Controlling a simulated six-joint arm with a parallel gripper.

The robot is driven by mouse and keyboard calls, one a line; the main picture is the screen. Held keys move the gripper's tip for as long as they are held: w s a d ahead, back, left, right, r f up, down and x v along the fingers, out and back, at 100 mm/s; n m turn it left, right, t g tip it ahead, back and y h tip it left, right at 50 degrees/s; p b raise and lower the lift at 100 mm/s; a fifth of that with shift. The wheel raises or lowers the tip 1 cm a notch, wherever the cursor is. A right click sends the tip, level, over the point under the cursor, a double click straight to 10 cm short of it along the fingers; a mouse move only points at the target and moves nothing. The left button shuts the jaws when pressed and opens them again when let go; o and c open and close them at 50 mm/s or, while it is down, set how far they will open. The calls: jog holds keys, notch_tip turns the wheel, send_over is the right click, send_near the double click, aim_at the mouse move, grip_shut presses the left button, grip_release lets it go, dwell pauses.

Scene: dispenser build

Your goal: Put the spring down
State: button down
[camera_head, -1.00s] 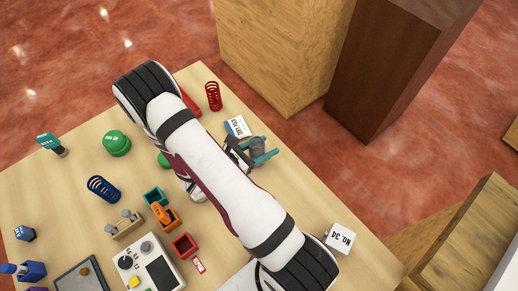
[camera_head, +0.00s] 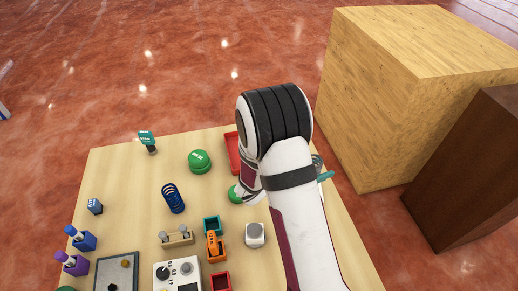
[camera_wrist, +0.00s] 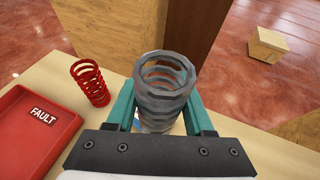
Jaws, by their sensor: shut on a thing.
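A grey metal spring (camera_wrist: 165,85) stands between the teal fingers of my gripper (camera_wrist: 163,108) in the wrist view. The fingers are shut on it, one on each side, and its open top faces the camera. Whether its lower end touches the table is hidden. In the head view my arm covers most of my gripper; only a bit of teal finger (camera_head: 326,176) shows at the table's right side. A red spring (camera_wrist: 90,83) stands upright on the table, left of my gripper in the wrist view. A blue spring (camera_head: 173,198) stands mid-table in the head view.
A red tray labelled FAULT (camera_wrist: 35,130) lies left of my gripper; it also shows in the head view (camera_head: 232,152). A green button (camera_head: 199,161) and several small holders stand to the left. A tall wooden block (camera_head: 400,110) rises beyond the table's right edge.

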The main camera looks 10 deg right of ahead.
jog(key=w+a+r+n+t+y, duration=0.1)
jog(key=w+a+n+t+y, duration=0.25)
jog(key=w, duration=0.55)
jog(key=w+a+r+n+t+y, duration=0.2)
jog(key=w+n+t, duration=0.15)
jog(key=w, duration=0.55)
send_over(231, 139)
jog(key=s+d, duration=0.4)
jog(key=d, duration=0.1)
jog(key=shift+n, duration=0.4)
notch_tip(231, 139, down, 7)
jog(key=shift+a+f, duration=0.1)
jog(key=shift+a, duration=0.05)
jog(key=f, duration=0.4)
jog(key=shift+w+a+y, duration=0.1)
jog(key=shift+a+y, duration=0.1)
jog(key=shift+y, duration=0.05)
jog(key=shift+f, duration=0.15)
jog(key=shift+c, duration=1.4)
grip_release()
